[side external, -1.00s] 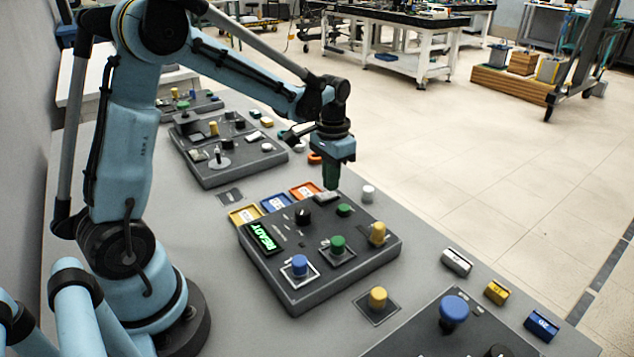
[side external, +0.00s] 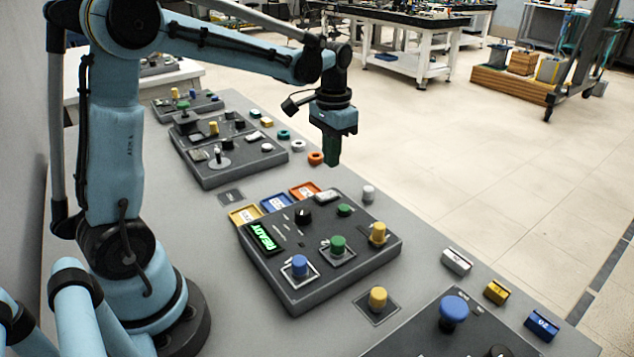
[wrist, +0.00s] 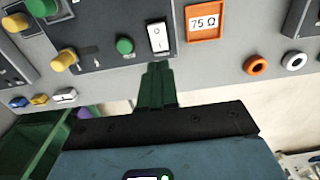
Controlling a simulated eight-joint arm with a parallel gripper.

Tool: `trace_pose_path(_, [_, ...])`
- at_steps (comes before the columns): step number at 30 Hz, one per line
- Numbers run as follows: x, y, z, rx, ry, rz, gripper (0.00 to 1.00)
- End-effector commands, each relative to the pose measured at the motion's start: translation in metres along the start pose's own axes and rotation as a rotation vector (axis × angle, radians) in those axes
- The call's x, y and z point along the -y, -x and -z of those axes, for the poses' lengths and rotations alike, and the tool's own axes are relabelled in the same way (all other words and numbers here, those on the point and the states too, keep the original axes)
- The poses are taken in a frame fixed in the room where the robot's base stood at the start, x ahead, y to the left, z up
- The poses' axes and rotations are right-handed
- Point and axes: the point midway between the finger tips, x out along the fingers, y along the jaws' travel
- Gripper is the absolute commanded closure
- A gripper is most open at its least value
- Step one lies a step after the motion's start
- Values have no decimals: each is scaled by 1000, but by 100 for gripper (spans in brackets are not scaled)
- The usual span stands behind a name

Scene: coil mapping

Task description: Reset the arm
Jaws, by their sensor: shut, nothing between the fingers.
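My gripper (side external: 332,160) hangs above the far right edge of the middle control panel in the side external view. Its green fingers are shut and empty; they also show in the wrist view (wrist: 158,68). The dark panel (side external: 320,265) carries a lit green READY display (side external: 264,239), a black knob (side external: 302,216), and blue (side external: 299,265), green (side external: 338,244) and yellow (side external: 377,233) cylinders. A white rocker switch (wrist: 157,37) and a small green button (wrist: 124,46) lie just ahead of the fingertips in the wrist view. Nothing is held.
The orange one reads 75 Ω in the wrist view (wrist: 204,22). Rings (side external: 316,158), a white cylinder (side external: 368,193) and labelled blocks (side external: 457,262) sit on the table. Another panel (side external: 228,150) stands behind.

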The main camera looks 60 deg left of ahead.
Motion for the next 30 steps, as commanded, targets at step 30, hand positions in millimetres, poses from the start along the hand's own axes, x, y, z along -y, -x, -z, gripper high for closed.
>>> trace_pose_path(30, [-77, 28, -96, -490, -2, 22, 100])
